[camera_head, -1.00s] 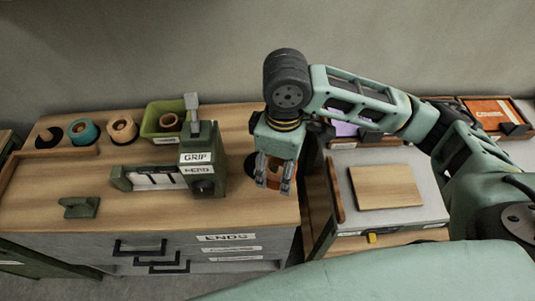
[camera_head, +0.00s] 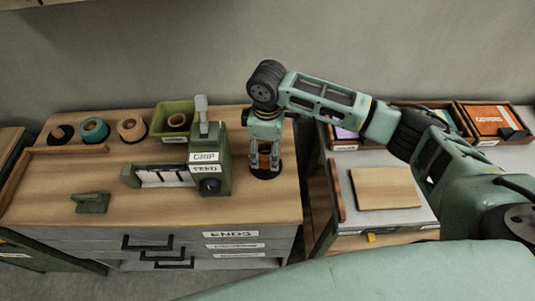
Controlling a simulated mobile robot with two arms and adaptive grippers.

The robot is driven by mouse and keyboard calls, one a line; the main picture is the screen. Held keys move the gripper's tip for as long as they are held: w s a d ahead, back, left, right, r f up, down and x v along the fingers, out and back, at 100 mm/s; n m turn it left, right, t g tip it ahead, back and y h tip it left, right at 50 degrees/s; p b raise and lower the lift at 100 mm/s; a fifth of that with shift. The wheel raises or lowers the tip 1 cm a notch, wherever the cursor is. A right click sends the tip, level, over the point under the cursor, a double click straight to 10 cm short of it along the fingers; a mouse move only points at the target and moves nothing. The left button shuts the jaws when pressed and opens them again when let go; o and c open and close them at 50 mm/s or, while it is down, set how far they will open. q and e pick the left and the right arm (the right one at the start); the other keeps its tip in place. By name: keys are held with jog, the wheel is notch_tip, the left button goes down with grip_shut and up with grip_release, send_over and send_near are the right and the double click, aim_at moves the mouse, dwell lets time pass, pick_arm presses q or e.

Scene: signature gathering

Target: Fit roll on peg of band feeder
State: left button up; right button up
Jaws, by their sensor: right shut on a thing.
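My right gripper (camera_head: 264,162) points down and is shut on an orange-brown roll (camera_head: 264,149), which shows between its fingers. The roll is over a round black base (camera_head: 264,174) on the bench, just right of the green band feeder (camera_head: 216,171) labelled GRIP and FEED. The fingers and roll hide any peg there, and I cannot tell whether the roll is around it or above it. My left gripper is not in view.
A green bin (camera_head: 162,121) holds another roll. A small green block (camera_head: 91,202) lies in front. A grey cabinet (camera_head: 410,215) stands right, beyond a gap.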

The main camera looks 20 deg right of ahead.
aim_at(268, 157)
notch_tip(268, 157, down, 2)
jog(key=shift+s+f+p, duration=0.1)
jog(key=shift+f+p, duration=0.1)
jog(key=shift+p, duration=0.2)
jog(key=shift+f, duration=0.4)
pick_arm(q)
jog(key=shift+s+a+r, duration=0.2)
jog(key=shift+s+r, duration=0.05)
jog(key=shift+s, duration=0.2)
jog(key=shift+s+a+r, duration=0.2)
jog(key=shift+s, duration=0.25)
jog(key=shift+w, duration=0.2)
pick_arm(e)
jog(key=shift+f, duration=0.15)
jog(key=shift+f, duration=0.25)
jog(key=o, duration=1.2)
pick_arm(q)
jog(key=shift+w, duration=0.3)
pick_arm(e)
jog(key=shift+r, duration=0.2)
